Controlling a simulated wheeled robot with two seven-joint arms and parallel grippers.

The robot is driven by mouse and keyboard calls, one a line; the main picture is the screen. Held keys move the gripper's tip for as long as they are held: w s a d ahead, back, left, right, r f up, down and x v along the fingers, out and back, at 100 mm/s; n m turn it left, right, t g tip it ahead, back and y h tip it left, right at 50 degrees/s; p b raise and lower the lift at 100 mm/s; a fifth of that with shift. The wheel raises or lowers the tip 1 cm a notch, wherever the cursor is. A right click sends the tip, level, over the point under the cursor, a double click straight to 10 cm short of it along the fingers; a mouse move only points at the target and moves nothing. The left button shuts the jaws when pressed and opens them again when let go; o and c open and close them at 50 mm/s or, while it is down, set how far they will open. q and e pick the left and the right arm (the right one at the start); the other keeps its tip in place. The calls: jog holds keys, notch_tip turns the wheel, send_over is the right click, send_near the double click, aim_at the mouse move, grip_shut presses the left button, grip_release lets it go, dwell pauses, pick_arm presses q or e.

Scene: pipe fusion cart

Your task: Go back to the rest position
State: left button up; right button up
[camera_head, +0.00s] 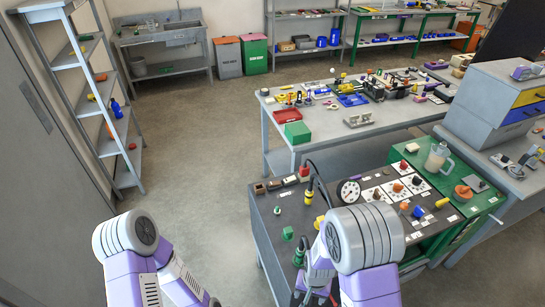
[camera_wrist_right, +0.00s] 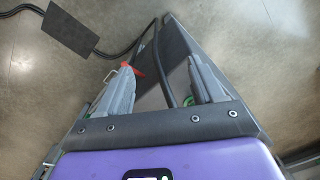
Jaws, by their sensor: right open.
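My right gripper (camera_wrist_right: 163,80) shows in the wrist view with its two grey fingers wide apart. No object is clamped between them. A black cable (camera_wrist_right: 160,60) and a dark grey panel edge show beyond and between the fingers; I cannot tell whether they touch. In the head view my right arm (camera_head: 365,240) bends over the near edge of the dark cart top (camera_head: 285,215), and its gripper cannot be clearly made out. My left arm (camera_head: 130,250) is at the lower left, over the floor, and its gripper is out of the frame.
The cart carries a round gauge (camera_head: 348,191), several knobs and a cabled black tool (camera_head: 310,185). A grey workbench (camera_head: 345,133) stands behind it. A shelf rack (camera_head: 88,95) stands at the left. The floor (camera_head: 200,160) between rack and cart is clear. A black plate (camera_wrist_right: 71,28) lies on the floor.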

pick_arm(q)
notch_tip(320, 180, down, 9)
jog(key=b, duration=0.8)
jog(key=shift+w+r, duration=0.2)
jog(key=shift+w, duration=0.1)
pick_arm(e)
jog(key=s+a+f+y, duration=0.1)
jog(key=s+f+y, duration=0.1)
jog(key=f, duration=0.6)
jog(key=s+f+y, duration=0.1)
jog(key=s+f, duration=0.4)
jog(key=f, duration=0.3)
jog(key=shift+s+a+f+n+t+y, duration=0.2)
jog(key=shift+a+f+n+t+y, duration=0.1)
jog(key=shift+a+f+t+y, duration=0.1)
